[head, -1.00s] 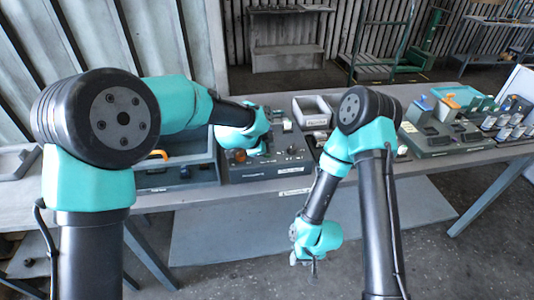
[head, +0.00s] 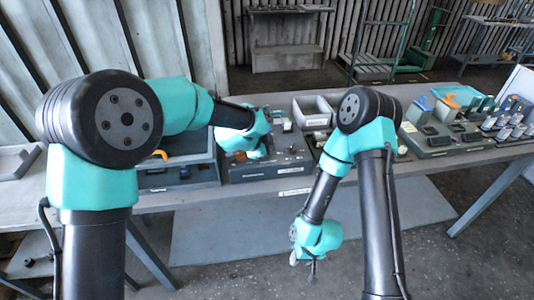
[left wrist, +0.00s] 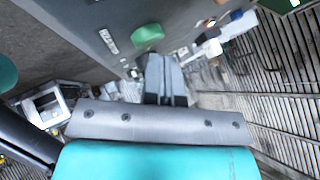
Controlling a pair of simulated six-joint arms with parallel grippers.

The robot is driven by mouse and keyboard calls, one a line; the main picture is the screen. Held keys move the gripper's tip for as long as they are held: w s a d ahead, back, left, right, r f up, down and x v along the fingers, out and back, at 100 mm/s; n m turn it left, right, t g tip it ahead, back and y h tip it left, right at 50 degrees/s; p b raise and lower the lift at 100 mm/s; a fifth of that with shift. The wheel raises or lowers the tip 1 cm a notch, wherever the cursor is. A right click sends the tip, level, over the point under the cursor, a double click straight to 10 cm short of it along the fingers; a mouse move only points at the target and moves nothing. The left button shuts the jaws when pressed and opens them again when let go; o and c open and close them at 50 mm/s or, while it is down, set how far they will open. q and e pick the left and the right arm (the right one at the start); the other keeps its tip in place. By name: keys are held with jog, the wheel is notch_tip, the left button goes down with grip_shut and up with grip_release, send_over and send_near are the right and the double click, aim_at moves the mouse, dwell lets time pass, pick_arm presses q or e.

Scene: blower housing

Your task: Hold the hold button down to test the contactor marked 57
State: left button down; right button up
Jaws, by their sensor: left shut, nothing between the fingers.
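My left gripper (head: 270,146) is over the grey test box (head: 265,172) in the head view. In the left wrist view its two fingers (left wrist: 165,75) are together with nothing between them. A large green button (left wrist: 148,35) on a grey panel shows just beyond the fingertips; I cannot tell whether they touch anything. I cannot make out a contactor marked 57.
A grey rack (head: 445,142) with several dark blocks stands farther right, with a turquoise bin (head: 457,95) behind.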

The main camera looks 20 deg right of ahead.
pick_arm(q)
jog(key=shift+f, duration=0.4)
dwell(2.3)
dwell(0.4)
jog(key=shift+r, duration=0.85)
jog(key=shift+r, duration=2.5)
